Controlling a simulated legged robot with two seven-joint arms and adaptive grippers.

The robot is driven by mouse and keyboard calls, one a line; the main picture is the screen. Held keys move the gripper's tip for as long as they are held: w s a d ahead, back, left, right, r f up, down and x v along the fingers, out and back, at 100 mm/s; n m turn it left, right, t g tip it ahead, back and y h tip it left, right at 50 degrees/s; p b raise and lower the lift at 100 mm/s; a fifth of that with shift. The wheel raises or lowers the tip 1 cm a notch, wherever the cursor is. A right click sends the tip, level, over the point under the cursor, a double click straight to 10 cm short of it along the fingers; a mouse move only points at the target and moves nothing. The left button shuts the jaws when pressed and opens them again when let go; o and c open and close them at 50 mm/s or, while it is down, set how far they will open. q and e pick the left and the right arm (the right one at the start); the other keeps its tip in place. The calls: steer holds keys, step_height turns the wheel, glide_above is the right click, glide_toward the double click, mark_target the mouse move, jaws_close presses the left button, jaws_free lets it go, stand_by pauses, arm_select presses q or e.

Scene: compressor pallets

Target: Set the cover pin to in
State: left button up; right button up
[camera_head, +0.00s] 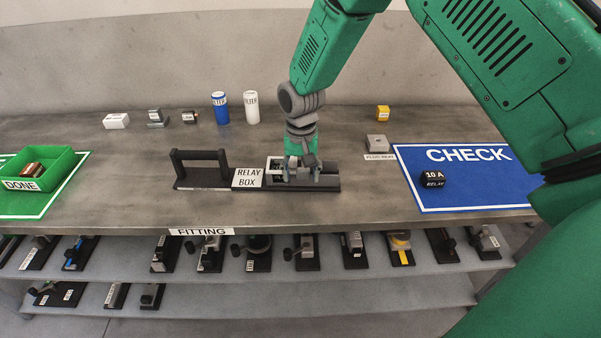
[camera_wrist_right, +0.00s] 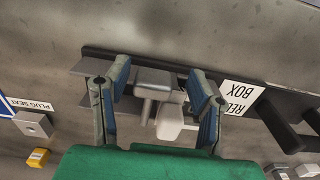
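The relay box (camera_head: 330,184) is a low dark unit at the middle of the bench, beside its RELAY BOX label (camera_head: 248,178). My right gripper (camera_head: 300,172) is over it, pointing down, and hides much of it. In the right wrist view, the gripper's (camera_wrist_right: 156,100) two blue-padded fingers stand apart. Between them are a grey block (camera_wrist_right: 155,80) and a pale rounded knob (camera_wrist_right: 170,122), with gaps to the fingers. Which part is the cover pin, and whether it is in or out, I cannot tell. My left gripper is not in view.
A black handle-shaped frame (camera_head: 200,160) stands just left of the label. The blue CHECK mat (camera_head: 470,192) with a 10 A relay (camera_head: 431,178) is at right. A plug seat block (camera_head: 377,142) and yellow block (camera_head: 383,113) are behind. A green DONE bin (camera_head: 62,165) is at left.

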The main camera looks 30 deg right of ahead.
mark_target(301, 170)
steer(key=shift+r, duration=0.2)
steer(key=shift+d+r, duration=0.1)
steer(key=shift+r, duration=0.3)
step_height(301, 170, up, 11)
steer(key=shift+f, duration=0.15)
